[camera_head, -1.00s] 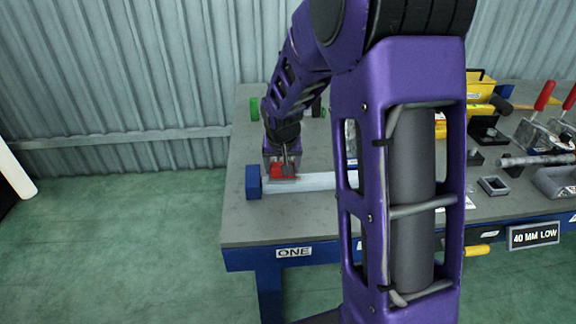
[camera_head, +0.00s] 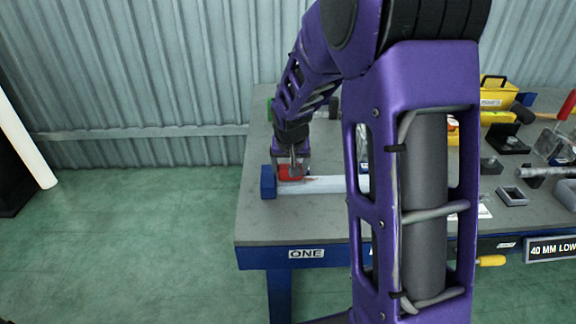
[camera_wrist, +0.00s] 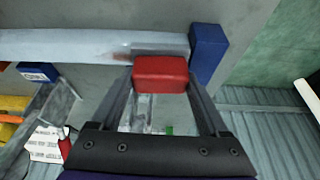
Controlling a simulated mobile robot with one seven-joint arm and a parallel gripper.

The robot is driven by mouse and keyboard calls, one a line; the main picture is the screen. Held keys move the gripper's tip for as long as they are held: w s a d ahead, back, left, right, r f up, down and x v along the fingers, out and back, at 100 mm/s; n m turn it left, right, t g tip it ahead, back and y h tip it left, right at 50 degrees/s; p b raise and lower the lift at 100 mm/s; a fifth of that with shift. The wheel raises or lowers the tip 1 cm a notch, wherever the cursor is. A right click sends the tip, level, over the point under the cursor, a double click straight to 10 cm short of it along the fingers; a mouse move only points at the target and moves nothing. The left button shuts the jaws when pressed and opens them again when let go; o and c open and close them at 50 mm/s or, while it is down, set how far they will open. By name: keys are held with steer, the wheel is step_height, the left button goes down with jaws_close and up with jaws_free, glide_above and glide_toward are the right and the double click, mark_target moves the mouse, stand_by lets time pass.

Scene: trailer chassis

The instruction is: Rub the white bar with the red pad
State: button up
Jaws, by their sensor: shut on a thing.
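The white bar (camera_head: 335,184) lies across the bench with a blue block (camera_head: 268,182) at its left end. My arm hides its right part in the head view. My gripper (camera_head: 290,168) is shut on the red pad (camera_head: 291,174) over the bar's left end, close to the blue block. In the wrist view the red pad (camera_wrist: 160,74) sits between the fingers and overlaps the edge of the white bar (camera_wrist: 80,44). A brownish smear shows on the bar beside the pad. I cannot tell whether the pad presses on the bar.
The grey bench (camera_head: 262,222) carries a yellow toolbox (camera_head: 497,93), a small square frame (camera_head: 512,196) and red-handled clamps (camera_head: 567,105) on the right. A green item (camera_head: 270,110) stands at the back left. The bench's front left is clear.

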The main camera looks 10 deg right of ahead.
steer(key=shift+s+d+p, duration=0.3)
steer(key=shift+d+p, duration=0.05)
steer(key=shift+d, duration=1.15)
steer(key=shift+s+d+p, duration=0.25)
steer(key=shift+d+p, duration=0.15)
steer(key=shift+d, duration=1.1)
steer(key=shift+s+d+p, duration=0.3)
steer(key=shift+d+p, duration=0.05)
steer(key=shift+d, duration=1.15)
step_height(320, 180, up, 6)
steer(key=p, duration=0.4)
step_height(320, 180, up, 3)
steer(key=shift+r+p, duration=0.1)
steer(key=shift+p, duration=0.95)
